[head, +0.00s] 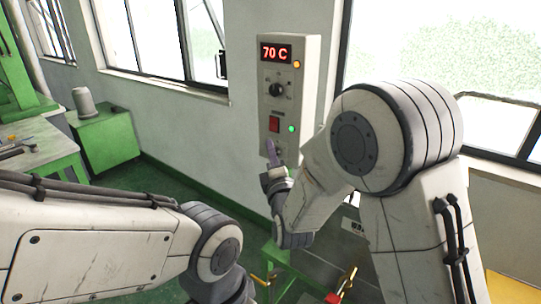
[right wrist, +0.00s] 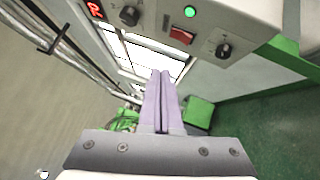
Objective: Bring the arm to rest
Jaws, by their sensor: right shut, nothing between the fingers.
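My right gripper (head: 270,153) is shut and empty, with its slim purple fingers together, in front of the lower part of a wall-mounted control box (head: 308,72). In the right wrist view the closed fingers (right wrist: 160,80) point at the space below the box's switches, and I see no contact. The box shows a red "70 C" display (head: 275,53), a dark dial (head: 276,90), a red switch (head: 274,126) and a lit green lamp (head: 291,128). My left arm reaches in from the left, but its gripper is out of the picture.
A green cabinet (head: 107,140) with a grey pot (head: 84,104) stands at the left, beside a workbench (head: 35,145). A green-framed stand (head: 290,275) is below my right arm. Windows line the walls. Green floor is open at the left middle.

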